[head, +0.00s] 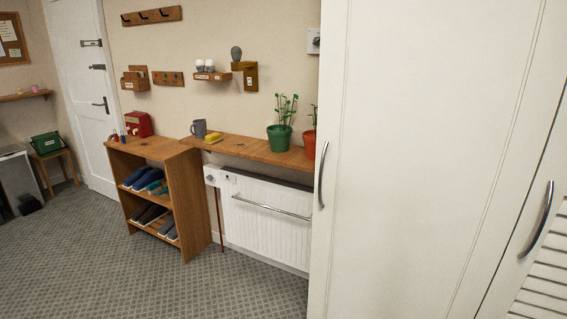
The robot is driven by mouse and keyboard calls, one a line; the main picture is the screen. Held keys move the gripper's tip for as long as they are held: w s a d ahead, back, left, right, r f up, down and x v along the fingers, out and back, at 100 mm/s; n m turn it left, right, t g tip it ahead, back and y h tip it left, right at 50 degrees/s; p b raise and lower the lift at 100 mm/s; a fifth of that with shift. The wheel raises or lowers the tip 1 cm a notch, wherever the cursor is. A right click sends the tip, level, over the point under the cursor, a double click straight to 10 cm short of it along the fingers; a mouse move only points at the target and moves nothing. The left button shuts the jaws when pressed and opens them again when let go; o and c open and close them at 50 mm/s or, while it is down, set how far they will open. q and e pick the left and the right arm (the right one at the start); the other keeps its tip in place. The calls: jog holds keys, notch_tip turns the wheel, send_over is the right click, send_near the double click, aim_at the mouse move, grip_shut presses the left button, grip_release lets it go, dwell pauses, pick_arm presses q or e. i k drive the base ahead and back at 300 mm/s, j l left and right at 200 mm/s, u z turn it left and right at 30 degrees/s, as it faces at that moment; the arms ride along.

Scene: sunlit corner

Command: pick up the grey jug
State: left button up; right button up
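A grey jug (199,128) stands upright at the left end of the wooden shelf (246,148) above the radiator. A yellow block-like item (213,138) lies just to its right, close by; I cannot tell whether they touch. The jug is small and far off in the head view, and what is inside it cannot be seen. Neither of my grippers shows in this view.
A white cupboard (415,130) fills the right side close by. A shoe rack (180,191) stands left of the radiator (268,222). A plant in a green pot (279,137) is farther right on the shelf.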

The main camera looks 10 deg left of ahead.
aim_at(200, 125)
jog(key=i+j+u, duration=0.15)
jog(key=i+u, duration=0.2)
jog(key=i, duration=0.15)
jog(key=i+u, duration=0.4)
jog(key=i, duration=0.15)
jog(key=i+l+u, duration=0.15)
jog(key=i+u, duration=0.2)
jog(key=i, duration=0.2)
